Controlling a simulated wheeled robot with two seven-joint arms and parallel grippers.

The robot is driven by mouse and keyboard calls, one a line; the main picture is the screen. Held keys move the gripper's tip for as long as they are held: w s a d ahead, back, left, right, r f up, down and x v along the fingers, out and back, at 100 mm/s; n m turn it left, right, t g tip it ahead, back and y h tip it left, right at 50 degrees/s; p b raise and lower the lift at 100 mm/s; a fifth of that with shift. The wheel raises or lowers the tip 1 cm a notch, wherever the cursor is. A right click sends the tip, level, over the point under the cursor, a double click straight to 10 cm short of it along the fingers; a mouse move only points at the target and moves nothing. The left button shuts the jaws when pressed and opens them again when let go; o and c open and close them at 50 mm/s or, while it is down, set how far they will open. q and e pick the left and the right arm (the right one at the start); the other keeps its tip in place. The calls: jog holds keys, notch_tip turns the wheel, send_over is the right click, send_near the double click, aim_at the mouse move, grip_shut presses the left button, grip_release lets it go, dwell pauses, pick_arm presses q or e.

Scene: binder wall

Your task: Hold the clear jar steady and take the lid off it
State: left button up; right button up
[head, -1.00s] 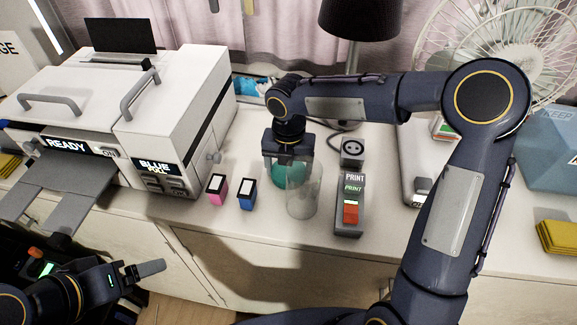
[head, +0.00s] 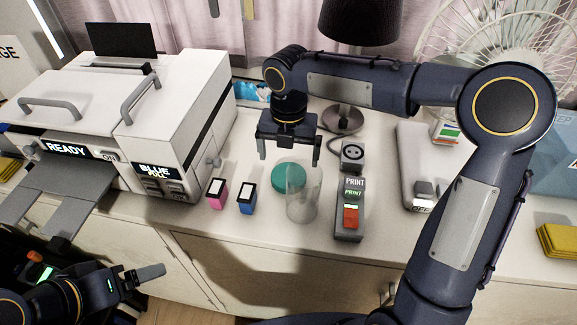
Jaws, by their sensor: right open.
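The clear jar (head: 303,203) stands upright on the white counter, with no lid on its mouth. The teal round lid (head: 285,176) appears to lie on the counter just behind and left of the jar, its right part seen through or behind the jar's wall. My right gripper (head: 289,155) is open and empty, pointing down above the lid with its two fingers spread apart. My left gripper (head: 148,272) is at the lower left, in front of the counter and away from the jar. Its finger gap cannot be made out.
Pink (head: 217,193) and blue (head: 246,199) cartridges stand left of the jar. A grey print button box (head: 349,210) is close on its right, with a socket block (head: 352,155) behind. A large white printer (head: 175,110) fills the left. A lamp (head: 345,118) stands behind.

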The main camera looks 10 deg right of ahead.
notch_tip(320, 180, up, 6)
jog(key=f, duration=0.1)
jog(key=s+d+m+t, duration=0.1)
jog(key=s+d+m, duration=0.2)
jog(key=s+m, duration=0.2)
jog(key=s+d+m+t+y, duration=0.1)
jog(key=s+d+m, duration=0.2)
jog(key=s+m, duration=0.3)
jog(key=s+d+m+t+y, duration=0.1)
jog(key=s+d+m, duration=0.2)
jog(key=m, duration=0.7)
jog(key=shift+s+d+f+m, duration=0.1)
jog(key=shift+s+d+m, duration=0.1)
jog(key=shift+s, duration=0.45)
jog(key=shift+s+d+m, duration=0.1)
jog(key=shift+s+d, duration=0.1)
jog(key=shift+s, duration=0.45)
jog(key=s+f+m+t+y, duration=0.1)
jog(key=s+f+m+t, duration=0.1)
jog(key=s+m, duration=0.4)
jog(key=f+m, duration=0.1)
jog(key=m, duration=0.4)
jog(key=shift+f+m+t+y, duration=0.3)
jog(key=shift+f+y, duration=0.1)
